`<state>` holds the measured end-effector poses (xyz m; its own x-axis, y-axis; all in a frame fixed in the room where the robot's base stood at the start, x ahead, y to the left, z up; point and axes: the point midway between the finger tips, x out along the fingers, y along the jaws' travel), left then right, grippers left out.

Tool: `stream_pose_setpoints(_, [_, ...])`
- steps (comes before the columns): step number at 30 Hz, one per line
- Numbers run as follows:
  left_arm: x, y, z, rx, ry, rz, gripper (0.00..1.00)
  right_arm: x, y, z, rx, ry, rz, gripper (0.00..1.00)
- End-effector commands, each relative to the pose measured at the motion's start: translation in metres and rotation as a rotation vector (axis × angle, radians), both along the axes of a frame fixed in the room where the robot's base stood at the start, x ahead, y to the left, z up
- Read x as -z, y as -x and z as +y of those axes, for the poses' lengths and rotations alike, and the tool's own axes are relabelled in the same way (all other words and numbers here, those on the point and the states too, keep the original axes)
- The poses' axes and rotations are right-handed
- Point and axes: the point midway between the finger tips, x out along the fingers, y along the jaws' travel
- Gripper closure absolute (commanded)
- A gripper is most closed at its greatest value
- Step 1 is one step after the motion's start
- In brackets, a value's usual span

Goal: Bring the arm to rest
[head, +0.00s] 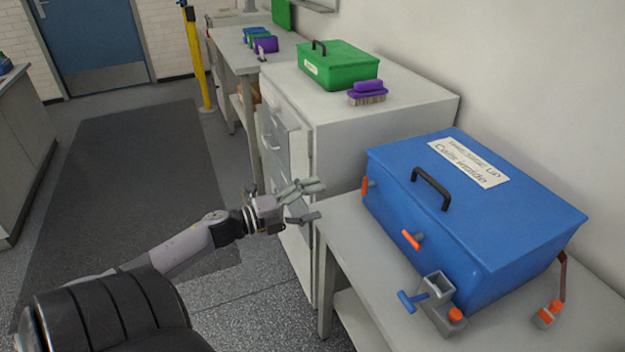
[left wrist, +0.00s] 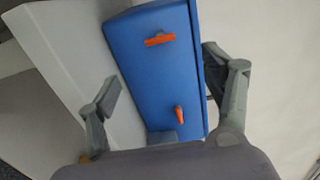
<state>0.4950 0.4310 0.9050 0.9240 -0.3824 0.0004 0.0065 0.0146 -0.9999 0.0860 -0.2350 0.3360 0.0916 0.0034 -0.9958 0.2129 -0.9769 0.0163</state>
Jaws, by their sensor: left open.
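My left gripper (head: 308,203) is open and empty. In the head view it hangs in the air near the left edge of the bench, apart from the blue box (head: 455,225). In the left wrist view its two fingers (left wrist: 165,85) spread apart, with the blue box (left wrist: 150,75) seen beyond them. The box is shut, with a black handle (head: 430,187) and a label (head: 468,163) on its lid. Orange latches show on its front, one of them a latch (head: 411,240) near the middle. My right gripper is not in view.
A grey clamp-like fixture with a blue handle (head: 412,301) stands on the bench (head: 350,265) before the box. A white cabinet (head: 370,135) behind carries a green box (head: 338,66) and a purple brush (head: 367,92). A yellow post (head: 196,60) stands farther back. The dark floor mat (head: 130,190) is clear.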

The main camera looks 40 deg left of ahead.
Motion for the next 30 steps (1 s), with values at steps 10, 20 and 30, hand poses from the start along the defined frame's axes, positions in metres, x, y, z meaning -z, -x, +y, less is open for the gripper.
stream_pose_setpoints(10, [0.000,0.000,0.000,0.000,0.000,0.000,0.26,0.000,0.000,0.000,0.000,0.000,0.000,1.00])
stream_pose_setpoints(20, [0.038,0.002,0.018,-0.090,0.081,0.070,0.26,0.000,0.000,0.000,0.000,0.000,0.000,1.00])
stream_pose_setpoints(30, [0.268,0.073,0.051,-0.547,0.492,0.492,0.26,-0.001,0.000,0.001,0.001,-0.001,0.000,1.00])
